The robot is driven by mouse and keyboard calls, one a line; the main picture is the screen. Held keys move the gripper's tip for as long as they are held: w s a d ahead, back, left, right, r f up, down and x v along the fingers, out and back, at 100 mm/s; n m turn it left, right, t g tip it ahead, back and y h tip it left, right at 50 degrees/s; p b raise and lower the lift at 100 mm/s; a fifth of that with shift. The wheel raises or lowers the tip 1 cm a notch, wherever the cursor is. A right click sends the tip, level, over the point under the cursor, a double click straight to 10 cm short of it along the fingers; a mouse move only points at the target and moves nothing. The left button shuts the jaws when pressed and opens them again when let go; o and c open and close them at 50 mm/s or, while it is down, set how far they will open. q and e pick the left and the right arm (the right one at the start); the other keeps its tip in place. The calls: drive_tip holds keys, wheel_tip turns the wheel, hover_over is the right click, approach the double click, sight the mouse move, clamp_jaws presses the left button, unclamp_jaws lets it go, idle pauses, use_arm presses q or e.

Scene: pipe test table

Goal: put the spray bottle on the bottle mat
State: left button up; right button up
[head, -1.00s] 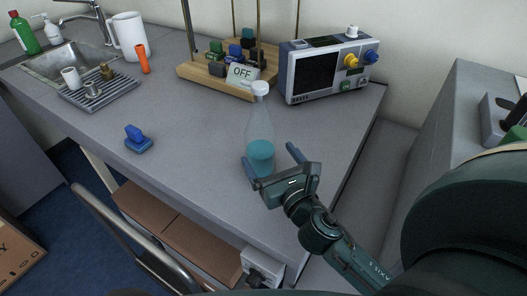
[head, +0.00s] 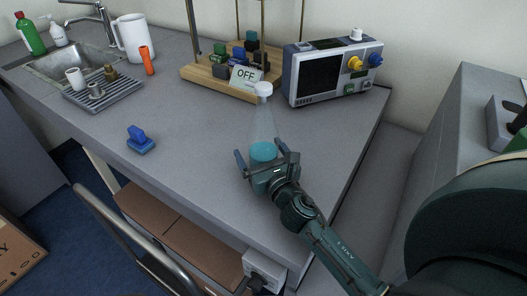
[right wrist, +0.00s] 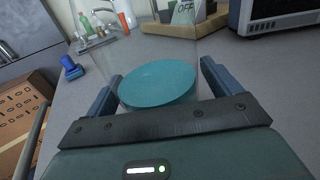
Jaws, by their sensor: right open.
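A clear bottle with a white cap and teal liquid (head: 264,122) stands upright on the grey table; its liquid (right wrist: 158,85) fills the middle of the right wrist view. I take it as the spray bottle, though I see no trigger on it. My right gripper (head: 267,160) is open, its two fingers on either side of the bottle's lower part, low over the table. The gripper body hides the bottle's base. I cannot make out a bottle mat in either view. My left gripper is not in view.
A wooden stand with an OFF sign (head: 244,75) is behind the bottle, with an instrument box (head: 333,75) to its right. A blue block (head: 140,140) lies to the left. A sink (head: 62,68) and drying rack (head: 118,90) are far left.

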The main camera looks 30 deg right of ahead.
drive_tip(key=shift+c, duration=0.5)
drive_tip(key=c, duration=1.2)
drive_tip(key=shift+r, duration=0.1)
drive_tip(key=shift+c, duration=1.4)
